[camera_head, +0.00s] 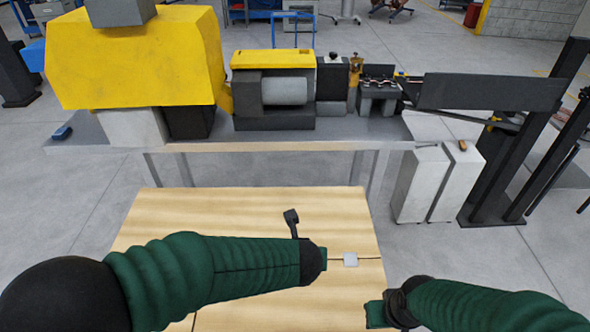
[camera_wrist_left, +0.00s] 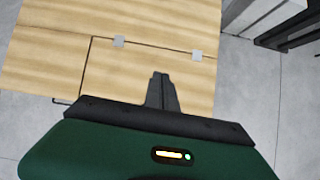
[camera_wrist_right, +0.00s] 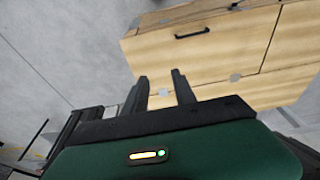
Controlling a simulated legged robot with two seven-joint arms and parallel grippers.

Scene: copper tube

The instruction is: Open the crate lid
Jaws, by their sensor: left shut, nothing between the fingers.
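The pale wooden crate (camera_head: 250,212) stands in front of me, its top closed and flat. In the left wrist view, its lid panel (camera_wrist_left: 128,68) is bounded by dark seams, with two small grey metal plates (camera_wrist_left: 119,41) along one seam. My left gripper (camera_wrist_left: 162,80) is shut and empty over the panel; contact cannot be judged. My right gripper (camera_wrist_right: 160,83) is open and empty beside the crate. The right wrist view shows a black handle (camera_wrist_right: 192,33) on the crate and several grey plates (camera_wrist_right: 235,77).
A long grey workbench (camera_head: 345,128) with a yellow-and-black machine (camera_head: 135,55) stands behind the crate. Two pale boxes (camera_head: 455,178) and dark metal supports (camera_head: 500,165) stand at the right. Grey floor is clear left of the crate.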

